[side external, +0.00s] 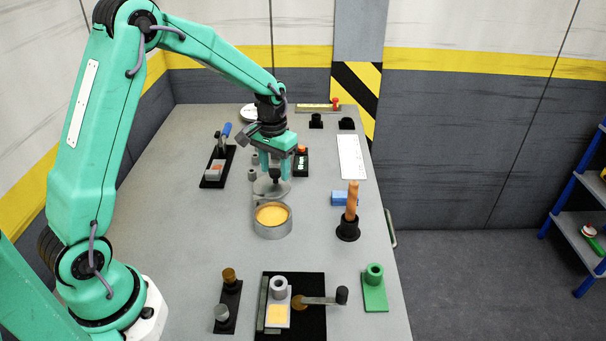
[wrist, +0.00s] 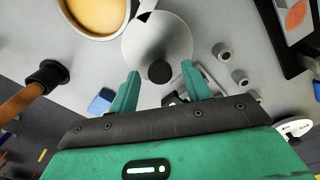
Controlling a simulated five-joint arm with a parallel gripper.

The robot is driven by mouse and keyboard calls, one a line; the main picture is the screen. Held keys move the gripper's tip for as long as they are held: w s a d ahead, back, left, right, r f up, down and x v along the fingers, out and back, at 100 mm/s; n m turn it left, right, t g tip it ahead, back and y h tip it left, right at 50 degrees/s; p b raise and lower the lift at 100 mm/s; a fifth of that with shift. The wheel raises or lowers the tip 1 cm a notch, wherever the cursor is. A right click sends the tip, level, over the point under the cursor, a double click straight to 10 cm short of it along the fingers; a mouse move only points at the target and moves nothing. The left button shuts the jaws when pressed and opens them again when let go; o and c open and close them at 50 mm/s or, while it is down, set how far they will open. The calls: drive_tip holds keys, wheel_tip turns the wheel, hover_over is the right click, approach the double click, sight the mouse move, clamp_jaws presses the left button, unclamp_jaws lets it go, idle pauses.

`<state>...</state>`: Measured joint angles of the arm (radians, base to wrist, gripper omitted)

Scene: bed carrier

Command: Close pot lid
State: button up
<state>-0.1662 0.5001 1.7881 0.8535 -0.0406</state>
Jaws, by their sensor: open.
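The pot (side external: 272,231) is a short grey metal cylinder with yellow-orange contents, open at the top, on the grey table. It also shows at the top left of the wrist view (wrist: 122,24). The round grey lid (side external: 268,187) lies just behind the pot, off its rim; in the wrist view the lid (wrist: 150,35) shows beside the pot. Its dark knob (wrist: 160,71) stands up from the lid. My gripper (side external: 274,171) is open and pointing down over the lid. In the wrist view its two green fingers (wrist: 159,76) appear on either side of the knob, apart from it.
A plunger-like tool with a wooden handle (side external: 352,200) and a blue block (side external: 338,198) stand right of the pot. A black tray with a grey block (side external: 213,171) lies to the left. Fixtures, including a green one (side external: 375,290), stand in front. Bare table surrounds the pot.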

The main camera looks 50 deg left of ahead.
clamp_jaws()
